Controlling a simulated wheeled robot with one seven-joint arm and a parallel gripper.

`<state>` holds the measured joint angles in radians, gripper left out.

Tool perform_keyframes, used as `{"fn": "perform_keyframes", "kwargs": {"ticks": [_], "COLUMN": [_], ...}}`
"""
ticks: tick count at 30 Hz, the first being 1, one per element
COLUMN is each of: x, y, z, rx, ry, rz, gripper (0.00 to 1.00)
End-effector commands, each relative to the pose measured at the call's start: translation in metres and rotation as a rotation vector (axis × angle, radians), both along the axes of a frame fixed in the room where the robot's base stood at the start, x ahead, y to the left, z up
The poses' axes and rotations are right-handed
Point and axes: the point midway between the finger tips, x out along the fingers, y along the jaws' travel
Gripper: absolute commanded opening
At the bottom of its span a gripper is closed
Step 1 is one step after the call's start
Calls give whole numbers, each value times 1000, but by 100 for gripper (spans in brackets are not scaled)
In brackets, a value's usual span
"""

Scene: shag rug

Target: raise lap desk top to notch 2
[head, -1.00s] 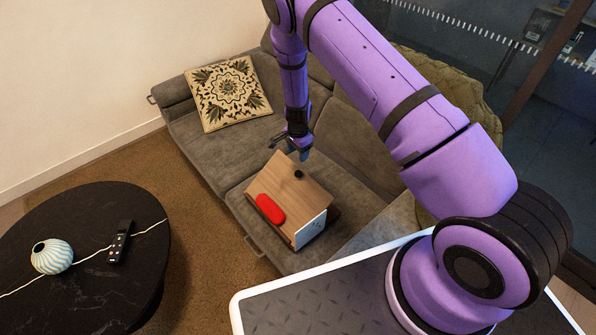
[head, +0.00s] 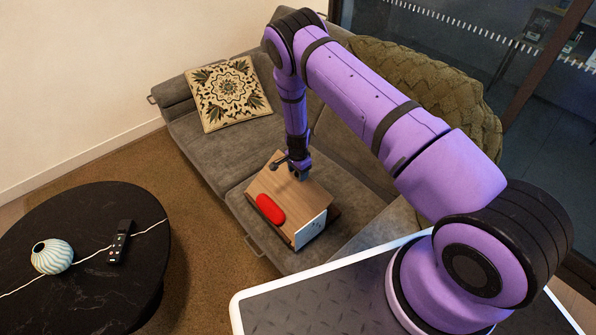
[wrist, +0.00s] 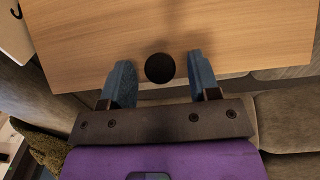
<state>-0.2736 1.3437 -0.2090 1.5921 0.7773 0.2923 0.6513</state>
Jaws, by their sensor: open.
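The lap desk's wooden top (head: 303,205) is tilted on the sofa seat, with a pale side panel (head: 311,229) below its right end. A red oblong object (head: 270,208) lies on the top. In the wrist view the wooden top (wrist: 200,40) fills the upper part, with a round black knob (wrist: 160,68) near its edge. My gripper (wrist: 157,80) is open, its two blue fingers on either side of the knob with gaps both sides. In the head view my gripper (head: 300,173) is over the top's far edge and hides the knob.
The grey sofa (head: 205,145) surrounds the desk, with a patterned cushion (head: 228,93) at its far end. A black round table (head: 75,270) at left holds a striped vase (head: 52,256) and a remote (head: 120,242).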

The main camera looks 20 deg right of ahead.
Motion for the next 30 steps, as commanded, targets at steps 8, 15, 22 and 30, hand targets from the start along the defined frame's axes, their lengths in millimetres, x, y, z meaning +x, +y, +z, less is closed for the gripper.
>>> {"fn": "perform_keyframes", "kwargs": {"ticks": [8, 15, 22, 30], "x": [0, 0, -4, -5], "y": [0, 0, 12, 14], "z": [0, 0, 12, 12], "rx": [0, 0, 1, 2], "ry": [0, -1, -1, 1], "rz": [0, 0, 1, 1], "gripper": [40, 0, 0, 33]}}
